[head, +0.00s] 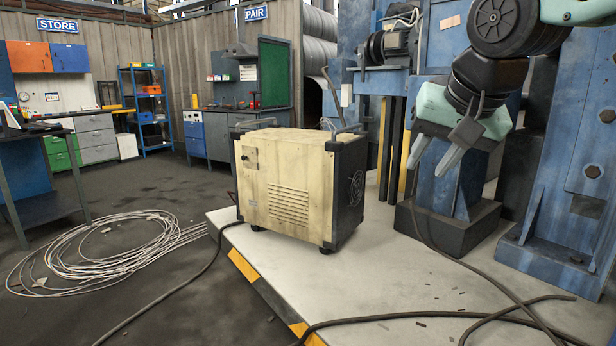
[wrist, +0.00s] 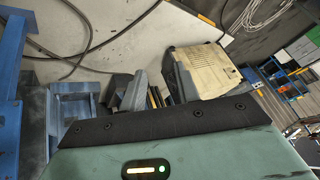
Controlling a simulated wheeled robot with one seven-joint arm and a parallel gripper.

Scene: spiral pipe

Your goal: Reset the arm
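My gripper (head: 427,168) hangs at the upper right of the head view, its two grey fingers pointing down and to the left. The fingers are apart and nothing shows between them. In the wrist view, my gripper (wrist: 156,88) also shows a gap between its fingers. Part of my arm above it is cut off by the top edge of the head view.
A beige wheeled machine (head: 290,190) stands on a pale platform (head: 400,285), left of my gripper. Blue steel machinery (head: 570,150) rises close behind and to the right. Dark cables (head: 420,315) cross the platform. Coiled wire (head: 100,250) lies on the floor at left.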

